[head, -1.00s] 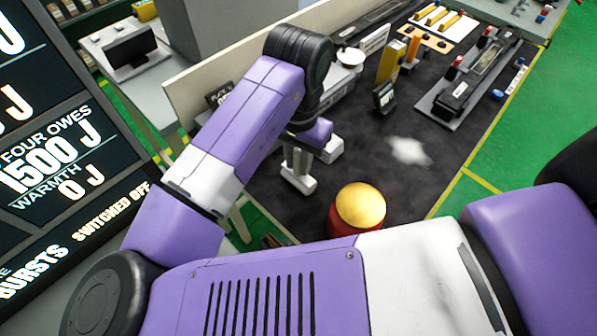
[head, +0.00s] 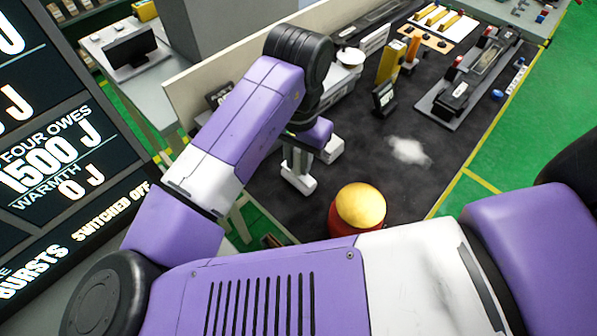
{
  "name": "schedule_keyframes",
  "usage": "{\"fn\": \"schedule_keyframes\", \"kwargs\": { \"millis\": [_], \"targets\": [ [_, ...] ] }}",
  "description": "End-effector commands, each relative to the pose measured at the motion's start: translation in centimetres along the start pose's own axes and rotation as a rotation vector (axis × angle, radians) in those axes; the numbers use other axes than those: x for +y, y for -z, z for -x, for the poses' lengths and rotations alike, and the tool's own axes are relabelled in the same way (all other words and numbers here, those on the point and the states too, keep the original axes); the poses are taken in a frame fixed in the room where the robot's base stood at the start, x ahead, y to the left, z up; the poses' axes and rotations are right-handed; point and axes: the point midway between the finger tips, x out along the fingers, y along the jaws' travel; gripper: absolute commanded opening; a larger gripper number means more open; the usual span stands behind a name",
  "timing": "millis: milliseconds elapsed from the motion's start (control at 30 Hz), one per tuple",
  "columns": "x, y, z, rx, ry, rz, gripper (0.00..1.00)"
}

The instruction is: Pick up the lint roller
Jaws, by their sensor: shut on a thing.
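My gripper (head: 314,168) points down over the near left part of the dark mat (head: 400,205), below the black wrist joint. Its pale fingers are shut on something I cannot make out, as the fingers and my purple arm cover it. I cannot pick out a lint roller with certainty in the head view. I cannot tell whether what is held touches the mat.
A red post with a domed yellow top (head: 361,206) stands close to the gripper's right. A white powdery patch (head: 409,151), a small black display (head: 384,97), and a yellow block (head: 391,62) lie farther back. A low pale wall (head: 225,70) runs behind my arm.

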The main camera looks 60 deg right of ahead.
Motion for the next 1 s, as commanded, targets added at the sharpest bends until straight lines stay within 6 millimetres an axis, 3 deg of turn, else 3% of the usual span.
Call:
{"fn": "schedule_keyframes", "kwargs": {
  "millis": [467, 667, 867, 1000],
  "targets": [
    [0.0, 0.0, 0.1, 0.0, 0.0, 0.0, 0.0],
    [0.0, 0.0, 1.1, 0.001, 0.001, 0.0, 0.0],
    [-0.1, 0.1, 4.6, 0.002, 0.004, -0.002, 0.0],
    [-0.1, 0.1, 8.7, 0.002, 0.005, -0.003, 0.0]
  ]
}}
